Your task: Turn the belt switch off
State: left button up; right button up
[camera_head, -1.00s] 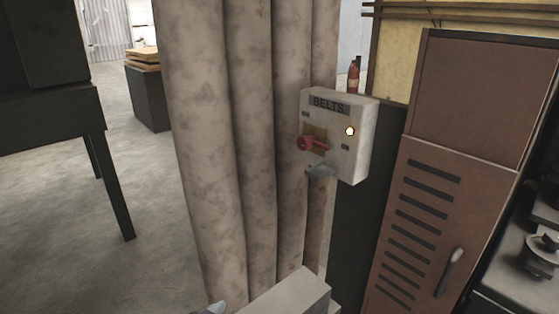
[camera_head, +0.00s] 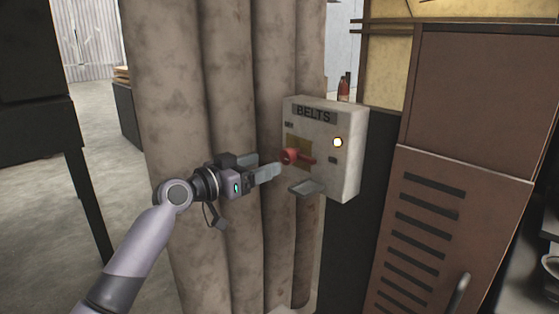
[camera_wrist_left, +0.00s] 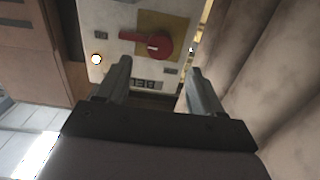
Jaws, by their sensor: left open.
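The belt switch box (camera_head: 325,170) is a pale box labelled "BELTS" on the side of the tall pipes. Its red rotary handle (camera_head: 292,157) sits on a yellow plate, with the lever pointing right in the head view. In the left wrist view the red handle (camera_wrist_left: 158,44) shows beyond the two open fingers (camera_wrist_left: 160,88), with the box upside down. My right gripper is not in view.
Tall stained pipes (camera_head: 225,90) stand behind my left arm. A brown cabinet (camera_head: 440,220) stands to the right, and a dark table (camera_head: 60,130) at the left. Open floor lies between table and pipes.

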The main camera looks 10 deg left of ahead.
aim_at(284, 157)
pick_arm(q)
jog(key=shift+x, duration=3.2)
jog(key=c, duration=1.1)
